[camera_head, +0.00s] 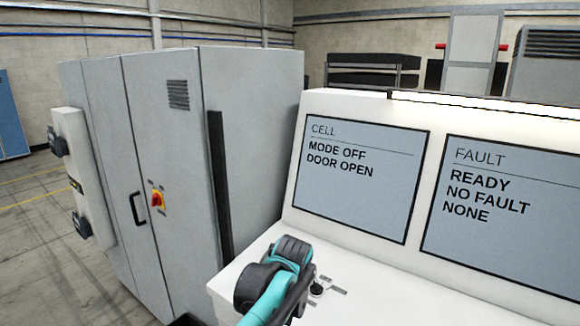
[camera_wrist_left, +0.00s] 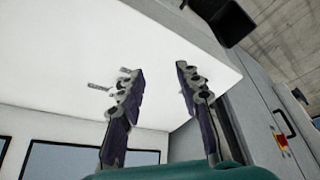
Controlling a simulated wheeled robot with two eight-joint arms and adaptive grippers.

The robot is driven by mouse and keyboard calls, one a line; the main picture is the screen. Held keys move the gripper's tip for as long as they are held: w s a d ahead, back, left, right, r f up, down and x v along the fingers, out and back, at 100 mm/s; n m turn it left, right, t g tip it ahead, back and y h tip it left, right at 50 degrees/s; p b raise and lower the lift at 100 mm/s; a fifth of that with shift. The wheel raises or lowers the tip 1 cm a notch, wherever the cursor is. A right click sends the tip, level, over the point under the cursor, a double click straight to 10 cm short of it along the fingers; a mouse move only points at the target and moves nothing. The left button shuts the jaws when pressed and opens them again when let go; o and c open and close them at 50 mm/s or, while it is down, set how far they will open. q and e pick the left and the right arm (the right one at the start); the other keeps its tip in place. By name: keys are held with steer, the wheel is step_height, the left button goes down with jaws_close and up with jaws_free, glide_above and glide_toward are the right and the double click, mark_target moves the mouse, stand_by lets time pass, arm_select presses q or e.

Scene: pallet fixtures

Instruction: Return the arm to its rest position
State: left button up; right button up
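My left arm (camera_head: 270,294), teal and black, reaches over the white console desk in the head view. Its fingertips cannot be made out there. In the left wrist view my left gripper (camera_wrist_left: 157,72) has its two dark fingers wide apart with nothing between them. The white desk surface (camera_wrist_left: 60,60) shows beyond the fingers. A small black knob (camera_head: 316,289) with grey label plates sits on the desk just right of the arm in the head view. My right gripper is in neither view.
The console's left screen (camera_head: 358,190) reads CELL, MODE OFF, DOOR OPEN. Its right screen (camera_head: 500,215) reads FAULT, READY, NO FAULT, NONE. A grey cabinet (camera_head: 250,130) with a red-and-yellow switch (camera_head: 157,199) stands left of the console. Open floor (camera_head: 40,245) lies farther left.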

arm_select(q)
steer(key=s+a+f+m+t+b, duration=0.1)
steer(key=s+a+f+b, duration=0.5)
steer(key=s+a+f, duration=0.2)
steer(key=s+a+f+t+b, duration=0.1)
steer(key=s+a+f+b, duration=0.5)
steer(key=s+f, duration=0.5)
steer(key=s+a, duration=0.2)
steer(key=shift+s+a+m+t+h+b, duration=0.3)
steer(key=shift+m+b, duration=0.05)
steer(key=shift+m, duration=0.05)
